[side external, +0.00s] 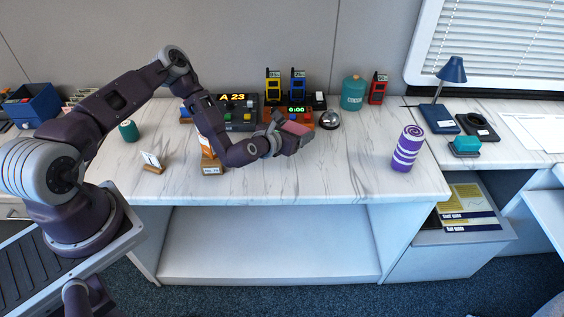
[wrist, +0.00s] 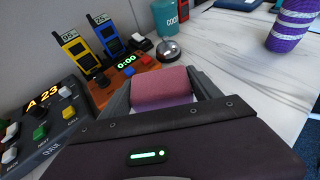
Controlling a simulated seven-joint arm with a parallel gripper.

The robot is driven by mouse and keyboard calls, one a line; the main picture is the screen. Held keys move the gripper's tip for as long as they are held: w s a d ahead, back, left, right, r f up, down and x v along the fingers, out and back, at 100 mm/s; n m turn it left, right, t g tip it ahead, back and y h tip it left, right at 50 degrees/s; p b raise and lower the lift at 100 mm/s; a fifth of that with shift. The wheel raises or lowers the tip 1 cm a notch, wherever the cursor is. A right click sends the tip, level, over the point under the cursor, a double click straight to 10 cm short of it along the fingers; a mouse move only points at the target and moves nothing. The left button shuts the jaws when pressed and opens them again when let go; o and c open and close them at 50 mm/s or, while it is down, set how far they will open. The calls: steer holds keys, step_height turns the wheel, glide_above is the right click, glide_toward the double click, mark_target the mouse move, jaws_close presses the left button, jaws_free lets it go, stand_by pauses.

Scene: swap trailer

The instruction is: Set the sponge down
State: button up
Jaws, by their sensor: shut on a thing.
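A pink sponge (wrist: 160,88) sits between the fingers of my gripper (wrist: 166,98) in the wrist view. My gripper is shut on it. In the side external view my gripper (side external: 296,136) is over the middle of the marble-topped desk (side external: 330,175), and the sponge (side external: 296,128) shows as a pink patch at its end. The sponge appears to be held above the desk top, but the exact height is hard to judge. The underside of the sponge is hidden by my fingers and wrist.
A silver bell (side external: 329,120), an orange timer base (side external: 299,112) and a console reading A 23 (side external: 236,112) stand close behind. A teal canister (side external: 353,93) is at the back. A purple striped cylinder (side external: 407,149) stands right. The desk between bell and cylinder is clear.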

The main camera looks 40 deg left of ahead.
mark_target(274, 168)
steer(key=s+r+m+h, duration=0.2)
steer(key=s+r, duration=0.2)
steer(key=s, duration=0.4)
steer(key=shift+h, duration=0.3)
steer(key=f, duration=0.9)
steer(key=shift+s+f, duration=0.3)
steer(key=shift+f, duration=0.05)
steer(key=o, duration=1.3)
steer(key=shift+f, duration=0.1)
